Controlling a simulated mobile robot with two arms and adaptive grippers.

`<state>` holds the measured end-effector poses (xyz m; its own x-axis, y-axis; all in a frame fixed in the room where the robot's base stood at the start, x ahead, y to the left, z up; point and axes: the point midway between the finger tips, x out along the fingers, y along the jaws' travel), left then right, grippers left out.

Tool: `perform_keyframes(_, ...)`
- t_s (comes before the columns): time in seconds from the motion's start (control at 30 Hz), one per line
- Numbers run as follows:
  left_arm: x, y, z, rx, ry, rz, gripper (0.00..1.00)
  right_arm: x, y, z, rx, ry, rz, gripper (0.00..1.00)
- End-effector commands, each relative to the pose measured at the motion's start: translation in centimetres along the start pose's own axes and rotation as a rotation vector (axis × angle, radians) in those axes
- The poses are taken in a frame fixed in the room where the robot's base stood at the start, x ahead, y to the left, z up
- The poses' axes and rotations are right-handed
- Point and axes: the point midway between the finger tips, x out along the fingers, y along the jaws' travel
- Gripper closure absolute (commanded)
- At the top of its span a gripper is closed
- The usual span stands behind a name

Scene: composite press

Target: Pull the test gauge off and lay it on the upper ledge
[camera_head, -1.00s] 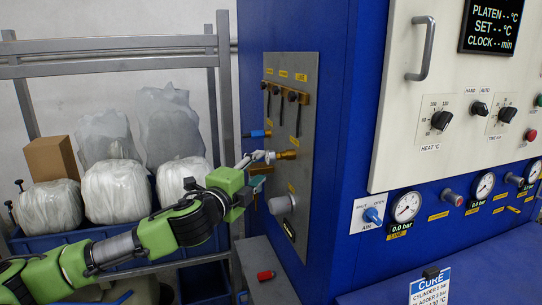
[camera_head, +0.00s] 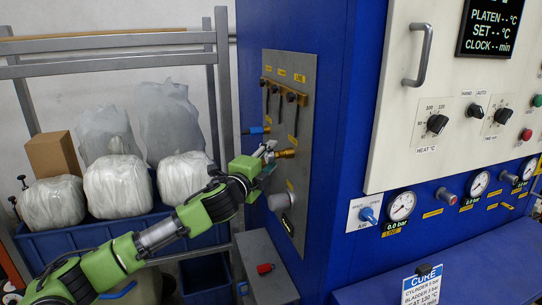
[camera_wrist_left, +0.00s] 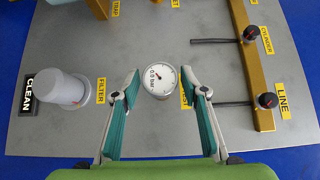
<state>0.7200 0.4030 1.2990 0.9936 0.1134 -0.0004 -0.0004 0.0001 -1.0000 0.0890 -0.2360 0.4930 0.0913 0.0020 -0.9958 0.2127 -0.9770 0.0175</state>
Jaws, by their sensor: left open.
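The test gauge (camera_wrist_left: 158,77) is a small round white dial on the grey panel (camera_wrist_left: 150,130), reading 0.0 bar in the left wrist view. In the head view its brass-coloured fitting (camera_head: 286,154) sticks out from the panel. My left gripper (camera_wrist_left: 164,88) is open, with one teal-padded finger on each side of the dial and gaps to both. In the head view the gripper (camera_head: 267,152) is close in front of the fitting and hides part of it. I cannot clearly make out the upper ledge. My right gripper is not in view.
A brass-coloured bar with dark valve levers (camera_head: 287,91) is above the gauge. A red part (camera_head: 265,268) lies on a low grey surface (camera_head: 268,288). Wrapped bundles (camera_head: 118,185) stand in a blue bin at left.

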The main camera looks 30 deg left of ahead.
Motion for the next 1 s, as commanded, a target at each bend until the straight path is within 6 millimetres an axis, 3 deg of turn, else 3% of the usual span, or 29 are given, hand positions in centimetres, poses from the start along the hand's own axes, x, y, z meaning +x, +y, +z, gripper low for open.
perform_keyframes(0.07,0.0,0.0,0.0,0.000,0.000,0.000,0.60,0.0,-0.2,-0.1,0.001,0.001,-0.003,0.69)
perform_keyframes(0.2,0.0,0.0,0.0,0.000,0.000,0.000,0.93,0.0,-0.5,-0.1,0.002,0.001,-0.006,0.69)
perform_keyframes(1.0,-1.1,0.1,1.3,0.001,-0.002,0.000,0.97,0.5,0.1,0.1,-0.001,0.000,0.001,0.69)
